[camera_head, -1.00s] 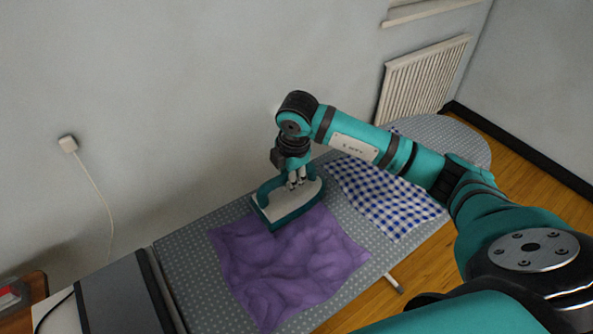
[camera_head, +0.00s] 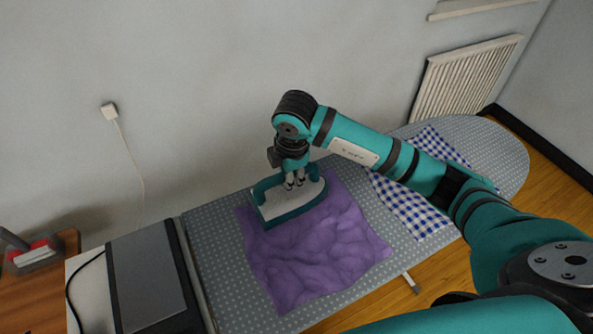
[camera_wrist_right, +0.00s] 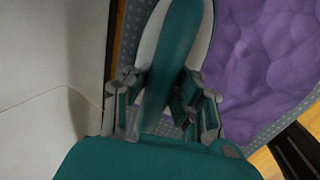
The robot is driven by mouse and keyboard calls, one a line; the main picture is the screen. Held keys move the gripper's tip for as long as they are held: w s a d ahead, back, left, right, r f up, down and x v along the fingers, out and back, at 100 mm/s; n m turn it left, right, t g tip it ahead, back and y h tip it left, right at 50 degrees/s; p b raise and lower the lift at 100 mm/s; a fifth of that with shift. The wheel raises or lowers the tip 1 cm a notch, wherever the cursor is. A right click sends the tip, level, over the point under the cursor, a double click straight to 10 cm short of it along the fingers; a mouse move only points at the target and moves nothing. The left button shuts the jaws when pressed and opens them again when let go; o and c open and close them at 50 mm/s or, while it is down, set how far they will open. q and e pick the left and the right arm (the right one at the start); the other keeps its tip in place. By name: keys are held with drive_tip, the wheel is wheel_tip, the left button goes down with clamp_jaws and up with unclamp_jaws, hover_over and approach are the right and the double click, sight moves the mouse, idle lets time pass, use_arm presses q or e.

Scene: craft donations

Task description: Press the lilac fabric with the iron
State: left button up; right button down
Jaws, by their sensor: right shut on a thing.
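The lilac fabric (camera_head: 325,250) lies crumpled, with many folds, on the grey dotted ironing board (camera_head: 215,270). The iron (camera_head: 265,212), teal with a white top, is over the fabric's far left part, its narrow end to the right hidden partly by the gripper. My right gripper (camera_head: 294,182) is shut on the iron's teal handle, which shows between its fingers in the right wrist view (camera_wrist_right: 172,60). The fabric (camera_wrist_right: 265,55) is to the right of the iron there. I cannot tell whether the soleplate touches the cloth. My left gripper is not in view.
A blue-and-white checked cloth (camera_head: 408,208) lies on the board's right part, under my right arm. A dark grey panel (camera_head: 150,285) is at the board's left end. A wooden surface (camera_head: 45,290) with a red-and-grey object is farther left. The wall runs close behind the board.

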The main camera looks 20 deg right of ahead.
sight(264, 182)
drive_tip(key=shift+a+r, duration=0.15)
drive_tip(key=shift+a, duration=0.05)
drive_tip(key=shift+f, duration=0.25)
idle(0.4)
idle(0.3)
drive_tip(key=shift+s+a+b, duration=0.2)
drive_tip(key=shift+a+b, duration=0.1)
drive_tip(key=shift+a, duration=2.5)
drive_tip(key=a, duration=0.8)
drive_tip(key=shift+s+a+b, duration=0.2)
drive_tip(key=shift+s+b, duration=0.1)
drive_tip(key=shift+f, duration=0.15)
